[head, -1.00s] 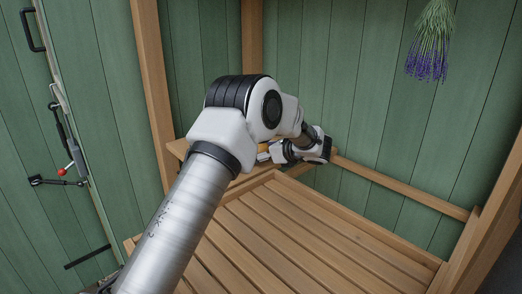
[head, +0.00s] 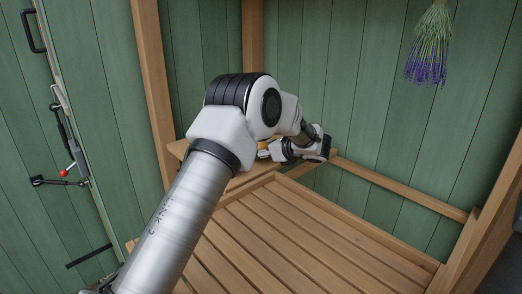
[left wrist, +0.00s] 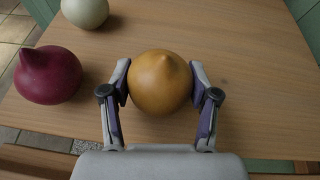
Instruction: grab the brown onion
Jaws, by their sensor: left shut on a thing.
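The brown onion (left wrist: 160,92) is round and golden brown with a pointed tip. It sits between the two fingers of my left gripper (left wrist: 160,70) in the left wrist view. The fingers press on its left and right sides, so the gripper is shut on it. In the head view my own arm hides most of the gripper and the onion. My right gripper is not in view.
A dark red onion (left wrist: 48,75) lies to the left on the wooden shelf (left wrist: 245,85), and a pale onion (left wrist: 85,12) lies farther back. In the head view a slatted bench (head: 310,235) is bare. Lavender (head: 428,50) hangs on the green wall.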

